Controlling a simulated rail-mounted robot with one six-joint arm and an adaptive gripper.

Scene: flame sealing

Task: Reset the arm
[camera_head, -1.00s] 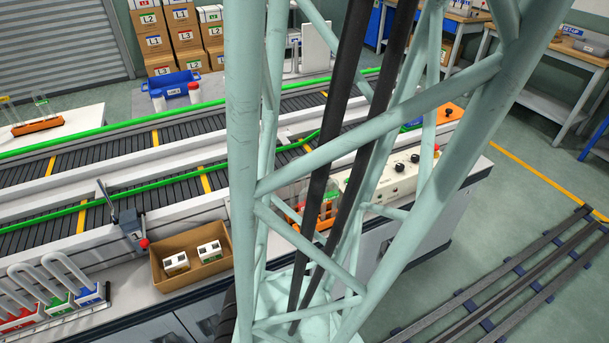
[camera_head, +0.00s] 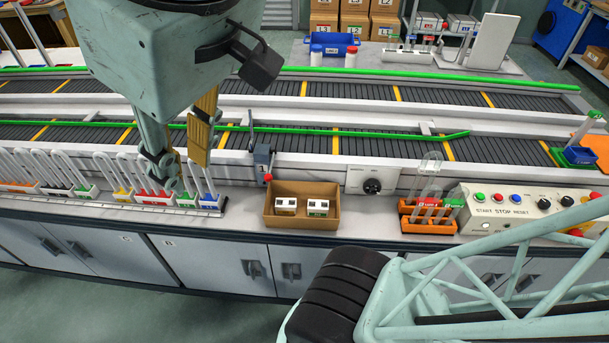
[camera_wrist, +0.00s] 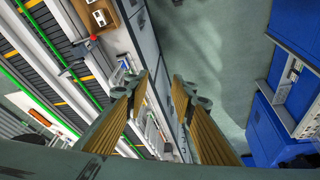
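My gripper (camera_head: 178,172) hangs from the upper left in the head view, in front of the conveyor. It covers part of a row of racks with clear bent tubes (camera_head: 122,182) on the bench; I cannot tell its distance from them. In the wrist view my gripper (camera_wrist: 160,88) has its two ribbed yellow-brown fingers apart, with nothing held between them. The bench edge and grey floor show beyond the gap. My pale green lattice arm link fills the lower right of the head view.
A cardboard box (camera_head: 302,216) with two small white-topped items stands right of the tube racks. An orange rack (camera_head: 430,218) and a control panel (camera_head: 520,207) stand further right. The conveyor (camera_head: 360,145) runs behind. In the wrist view, blue furniture (camera_wrist: 275,120) stands at right.

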